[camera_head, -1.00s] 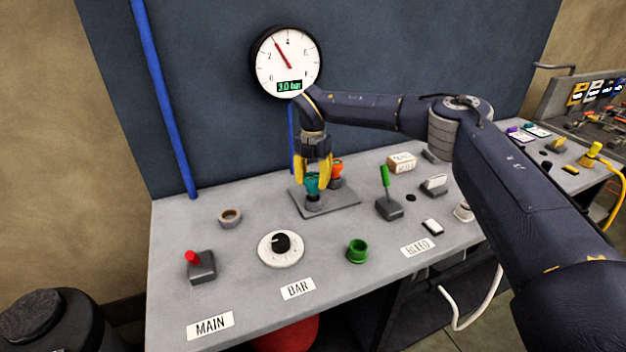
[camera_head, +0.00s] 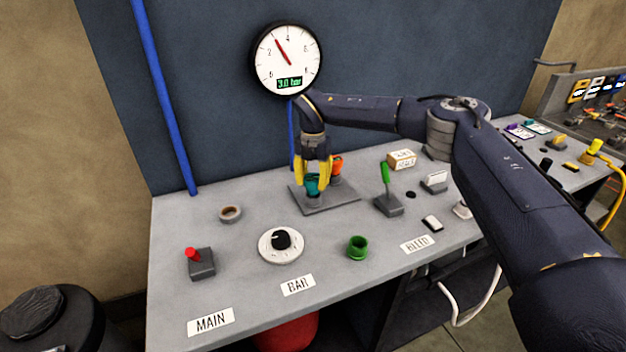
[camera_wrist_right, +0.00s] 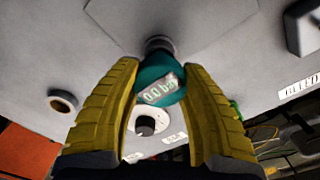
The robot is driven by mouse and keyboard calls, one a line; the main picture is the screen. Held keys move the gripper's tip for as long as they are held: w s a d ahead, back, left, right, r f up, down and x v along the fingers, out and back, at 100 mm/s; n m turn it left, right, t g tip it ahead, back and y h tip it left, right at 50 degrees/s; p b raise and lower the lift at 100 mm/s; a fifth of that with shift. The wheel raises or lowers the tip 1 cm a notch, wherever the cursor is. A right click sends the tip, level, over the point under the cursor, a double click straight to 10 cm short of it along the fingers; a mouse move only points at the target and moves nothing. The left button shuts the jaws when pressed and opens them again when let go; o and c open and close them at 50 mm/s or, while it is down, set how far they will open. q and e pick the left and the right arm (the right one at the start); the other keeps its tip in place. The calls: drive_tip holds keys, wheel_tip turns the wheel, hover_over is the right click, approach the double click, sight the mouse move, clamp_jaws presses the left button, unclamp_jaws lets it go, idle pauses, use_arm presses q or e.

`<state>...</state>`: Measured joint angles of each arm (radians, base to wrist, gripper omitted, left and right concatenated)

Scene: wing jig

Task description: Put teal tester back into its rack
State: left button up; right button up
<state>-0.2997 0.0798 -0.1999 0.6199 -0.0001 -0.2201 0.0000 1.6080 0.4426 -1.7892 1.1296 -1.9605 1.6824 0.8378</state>
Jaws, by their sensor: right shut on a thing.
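The teal tester (camera_head: 312,187) is upright over the rack, a grey plate (camera_head: 340,199) with short sockets on the bench. My right gripper (camera_head: 313,188) points down with its yellow fingers on both sides of the tester, shut on it. In the right wrist view the tester (camera_wrist_right: 158,84) shows a "0.0 bar" display between the fingertips (camera_wrist_right: 160,88). A grey socket (camera_wrist_right: 159,46) is at its lower end; I cannot tell how deep the tester sits in it. An orange tester (camera_head: 336,165) stands in the rack just behind. My left gripper is not in view.
A green lever (camera_head: 386,178), a green cup (camera_head: 357,248), a white dial (camera_head: 281,246) and a red-tipped switch (camera_head: 200,263) stand around the rack. A tape roll (camera_head: 230,214) lies left. A round gauge (camera_head: 287,60) hangs behind, reading 3.0 bar.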

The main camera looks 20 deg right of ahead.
drive_tip(key=shift+f, duration=0.3)
drive_tip(key=o, duration=1.3)
drive_tip(key=shift+c, duration=0.2)
wheel_tip(320, 180, up, 12)
